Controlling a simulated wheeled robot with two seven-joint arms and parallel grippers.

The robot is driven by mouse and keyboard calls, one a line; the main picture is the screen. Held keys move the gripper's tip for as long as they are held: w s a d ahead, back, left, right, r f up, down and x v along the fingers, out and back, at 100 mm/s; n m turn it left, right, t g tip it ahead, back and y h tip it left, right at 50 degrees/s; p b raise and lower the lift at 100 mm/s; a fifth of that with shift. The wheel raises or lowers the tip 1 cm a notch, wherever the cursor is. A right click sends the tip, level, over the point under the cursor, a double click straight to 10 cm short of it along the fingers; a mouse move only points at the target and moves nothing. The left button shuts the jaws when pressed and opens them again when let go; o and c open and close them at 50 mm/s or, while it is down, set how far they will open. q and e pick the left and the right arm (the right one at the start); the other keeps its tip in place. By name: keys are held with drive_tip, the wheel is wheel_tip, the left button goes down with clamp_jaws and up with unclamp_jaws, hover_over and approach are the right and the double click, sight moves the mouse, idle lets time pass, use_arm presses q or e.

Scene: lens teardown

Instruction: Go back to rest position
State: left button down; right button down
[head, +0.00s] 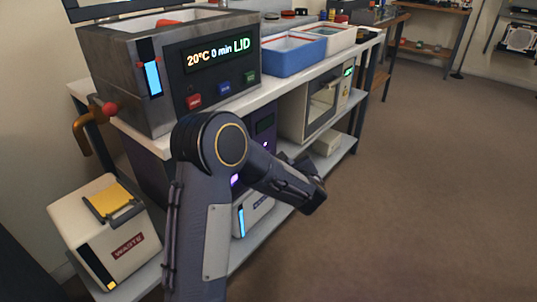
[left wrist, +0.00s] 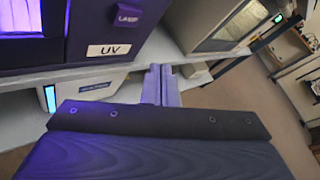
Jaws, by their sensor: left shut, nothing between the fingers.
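My left arm rises from the bottom of the head view, bends at a dark round elbow joint, and reaches right and away in front of the bench. My left gripper (head: 314,188) is at its far end, apart from the bench; its fingers are hard to make out there. In the left wrist view the two fingers of my left gripper (left wrist: 161,84) are together, with nothing between them. They point toward the lower shelf and the space in front of it. My right gripper is in neither view.
The bench holds a grey heated bath (head: 222,67) with a "LID" display and a blue bin (head: 295,58). Below are a purple-lit UV box (left wrist: 110,50), a cream oven (head: 312,107) and a white waste box (head: 105,235). Open brown floor (head: 430,190) lies to the right.

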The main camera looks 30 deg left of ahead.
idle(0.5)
use_arm(q)
drive_tip(key=s+a+r+n+g+h, duration=0.15)
drive_tip(key=s+n+g, duration=0.25)
drive_tip(key=s+n, duration=0.5)
drive_tip(key=s+a+r+n+g+h, duration=0.1)
drive_tip(key=s+r+n+g+h, duration=0.2)
drive_tip(key=s, duration=1.1)
drive_tip(key=s+d+n+t+h, duration=0.2)
drive_tip(key=s+d+n+h, duration=0.85)
drive_tip(key=d, duration=0.55)
wheel_tip(320, 180, up, 36)
drive_tip(key=s+n+y+p, duration=0.1)
drive_tip(key=s+p, duration=0.2)
drive_tip(key=p, duration=3.3)
drive_tip(key=shift+d, duration=0.2)
